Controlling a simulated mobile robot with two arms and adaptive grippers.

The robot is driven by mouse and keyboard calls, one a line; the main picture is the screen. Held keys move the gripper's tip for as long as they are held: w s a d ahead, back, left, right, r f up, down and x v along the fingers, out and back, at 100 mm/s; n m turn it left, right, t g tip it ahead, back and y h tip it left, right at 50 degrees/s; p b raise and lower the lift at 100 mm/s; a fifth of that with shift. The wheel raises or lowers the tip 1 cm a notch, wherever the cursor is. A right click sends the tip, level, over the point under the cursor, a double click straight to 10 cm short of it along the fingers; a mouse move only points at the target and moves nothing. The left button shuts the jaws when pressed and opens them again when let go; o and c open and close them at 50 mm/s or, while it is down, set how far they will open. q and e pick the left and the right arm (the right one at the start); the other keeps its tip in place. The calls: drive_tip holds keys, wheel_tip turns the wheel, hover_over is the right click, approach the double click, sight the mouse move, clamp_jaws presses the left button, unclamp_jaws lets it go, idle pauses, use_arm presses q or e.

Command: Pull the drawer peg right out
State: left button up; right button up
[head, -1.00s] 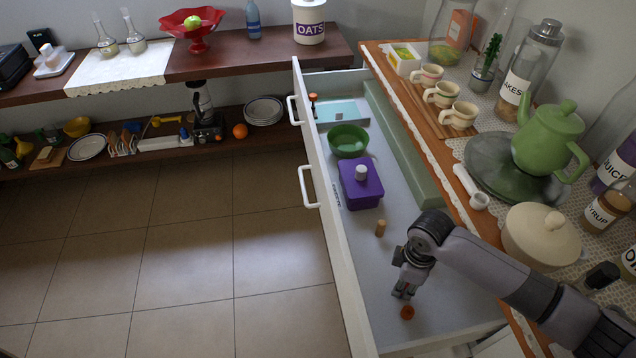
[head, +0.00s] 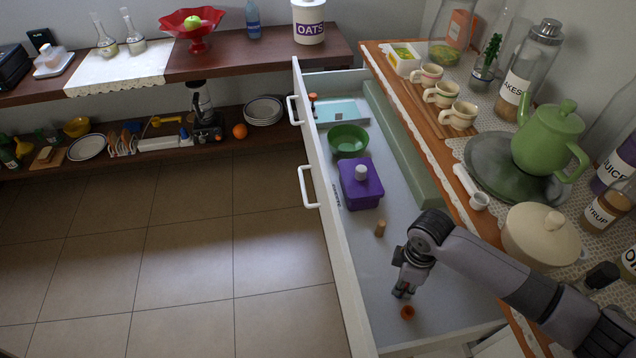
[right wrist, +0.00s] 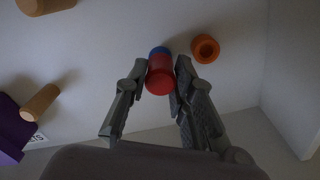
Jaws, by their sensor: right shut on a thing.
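A red peg (right wrist: 160,80) with a blue part at its far end is between the fingers of my right gripper (right wrist: 161,70) in the right wrist view. The fingers are shut on its sides. I cannot tell whether the blue part is the peg's own end or a socket around it. In the head view my right gripper (head: 403,292) points down inside the near end of the open drawer (head: 368,285), and its fingers hide the peg there. My left gripper is not in view.
A wooden peg (head: 380,229), a purple lidded box (head: 360,190), a green bowl (head: 348,142) and a light blue tray (head: 345,112) are in the drawer. The counter at right holds a cream pot (head: 541,236) and a green teapot (head: 547,140). The floor at left is clear.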

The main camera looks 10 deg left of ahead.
drive_tip(key=shift+r+p, duration=0.9)
drive_tip(key=shift+p, duration=0.3)
clamp_jaws()
idle(0.6)
drive_tip(key=shift+r+p, duration=2.4)
drive_tip(key=shift+p, duration=0.4)
